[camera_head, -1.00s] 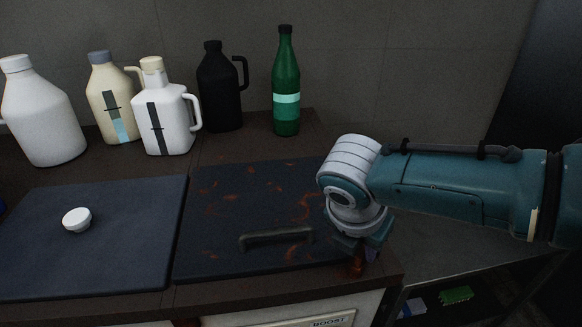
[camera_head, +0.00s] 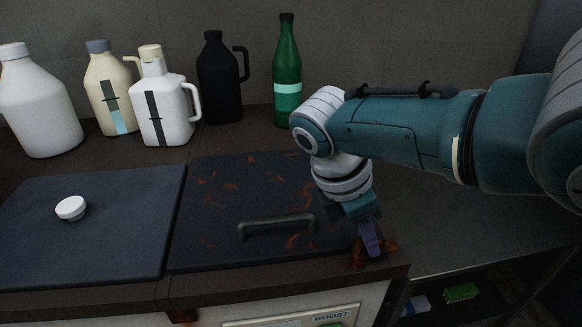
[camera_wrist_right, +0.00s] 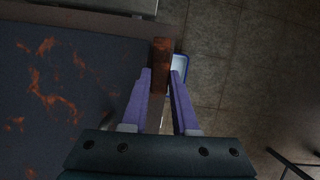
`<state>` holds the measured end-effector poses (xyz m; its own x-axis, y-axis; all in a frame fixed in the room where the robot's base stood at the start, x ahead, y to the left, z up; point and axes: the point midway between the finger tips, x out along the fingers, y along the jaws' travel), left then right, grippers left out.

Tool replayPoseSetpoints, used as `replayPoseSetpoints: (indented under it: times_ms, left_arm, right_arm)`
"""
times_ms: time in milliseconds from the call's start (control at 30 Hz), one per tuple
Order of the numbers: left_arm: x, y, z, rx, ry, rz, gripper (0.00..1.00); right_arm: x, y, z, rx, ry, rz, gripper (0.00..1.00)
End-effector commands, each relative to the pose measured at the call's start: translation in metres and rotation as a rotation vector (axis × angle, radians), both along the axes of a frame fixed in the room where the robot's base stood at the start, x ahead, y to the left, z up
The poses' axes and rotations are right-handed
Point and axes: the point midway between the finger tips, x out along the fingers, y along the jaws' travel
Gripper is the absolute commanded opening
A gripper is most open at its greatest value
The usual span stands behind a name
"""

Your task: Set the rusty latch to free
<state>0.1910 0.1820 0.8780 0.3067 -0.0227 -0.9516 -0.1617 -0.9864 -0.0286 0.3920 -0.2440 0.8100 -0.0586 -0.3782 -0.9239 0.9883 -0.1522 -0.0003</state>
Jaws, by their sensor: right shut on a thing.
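The rusty latch (camera_head: 384,252) is a brown-orange piece at the front right corner of the rust-marked dark lid (camera_head: 215,232). My right gripper (camera_head: 371,246) reaches down to it with its purple fingers, which partly hide it. In the right wrist view the latch (camera_wrist_right: 159,52) is a rusty bar pointing away, between the fingertips of the right gripper (camera_wrist_right: 162,80), which is shut on it. My left gripper is not in view.
The lid has a dark handle (camera_head: 277,225). A second dark lid (camera_head: 110,240) with a white knob (camera_head: 71,208) lies to the left. Several jugs and a green bottle (camera_head: 287,80) stand behind. A lower shelf holds a green sponge (camera_head: 461,292). Tiled floor shows at right.

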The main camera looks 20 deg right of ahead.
Motion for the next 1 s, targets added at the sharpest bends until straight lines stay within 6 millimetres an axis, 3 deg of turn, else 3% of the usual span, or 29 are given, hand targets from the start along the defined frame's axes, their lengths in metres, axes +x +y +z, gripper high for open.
replayPoseSetpoints:
  times_ms: [467,500,700,767,1000]
  left_arm:
    - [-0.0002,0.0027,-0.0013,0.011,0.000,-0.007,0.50]
    - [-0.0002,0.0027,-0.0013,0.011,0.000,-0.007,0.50]
    - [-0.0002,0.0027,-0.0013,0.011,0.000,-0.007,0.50]
    - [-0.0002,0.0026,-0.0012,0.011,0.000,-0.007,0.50]
    - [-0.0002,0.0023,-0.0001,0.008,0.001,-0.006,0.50]
  right_arm:
    - [-0.0001,0.0000,-0.0002,0.001,-0.001,-0.014,0.00]
    - [-0.0001,0.0000,-0.0002,0.001,-0.001,-0.014,0.30]
    - [-0.0001,-0.0001,-0.0002,0.000,0.000,-0.014,0.52]
    - [0.0000,-0.0001,-0.0002,0.000,0.000,-0.014,0.57]
    - [0.0001,0.0003,0.0013,0.000,0.000,-0.013,0.57]
